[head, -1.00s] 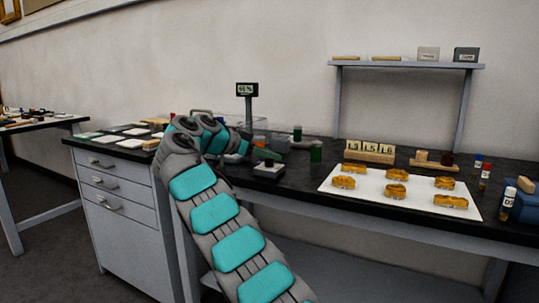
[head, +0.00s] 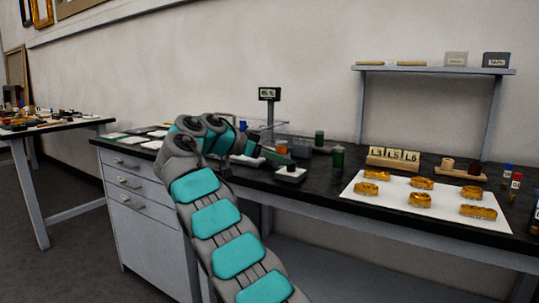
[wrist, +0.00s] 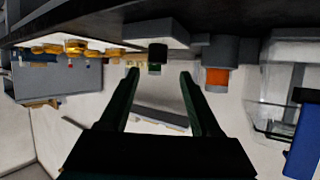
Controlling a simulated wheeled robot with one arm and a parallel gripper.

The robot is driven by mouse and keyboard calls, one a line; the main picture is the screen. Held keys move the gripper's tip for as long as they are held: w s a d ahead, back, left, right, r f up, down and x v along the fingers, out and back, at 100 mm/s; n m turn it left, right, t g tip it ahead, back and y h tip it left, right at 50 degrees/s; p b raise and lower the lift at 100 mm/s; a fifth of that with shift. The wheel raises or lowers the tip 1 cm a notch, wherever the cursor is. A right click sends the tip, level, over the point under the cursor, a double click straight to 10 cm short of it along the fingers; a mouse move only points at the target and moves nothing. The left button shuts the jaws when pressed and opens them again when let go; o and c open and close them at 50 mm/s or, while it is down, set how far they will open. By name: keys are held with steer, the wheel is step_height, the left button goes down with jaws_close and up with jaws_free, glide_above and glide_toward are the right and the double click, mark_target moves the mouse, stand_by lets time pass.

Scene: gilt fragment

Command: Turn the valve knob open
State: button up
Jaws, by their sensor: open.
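A small block with a pale top and a short black knob (head: 291,167) stands at the bench's front edge in the head view. In the upside-down wrist view, the black knob (wrist: 157,52) appears beyond and between my fingertips, apart from them. An orange cylinder on a grey base (wrist: 217,77) is off to one side; its orange part also shows in the head view (head: 282,146). I cannot tell for certain which is the valve knob. My gripper (head: 273,157) is open and empty, its dark green fingers (wrist: 159,73) spread, just left of the block.
Green bottles (head: 338,157) stand right of the block. A white sheet (head: 390,205) with several amber pieces covers the bench's right part. A clear tank (head: 240,126) and a small display on a post (head: 269,94) stand behind my gripper. Drawers (head: 150,220) are at left.

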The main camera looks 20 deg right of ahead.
steer(key=shift+v, duration=1.45)
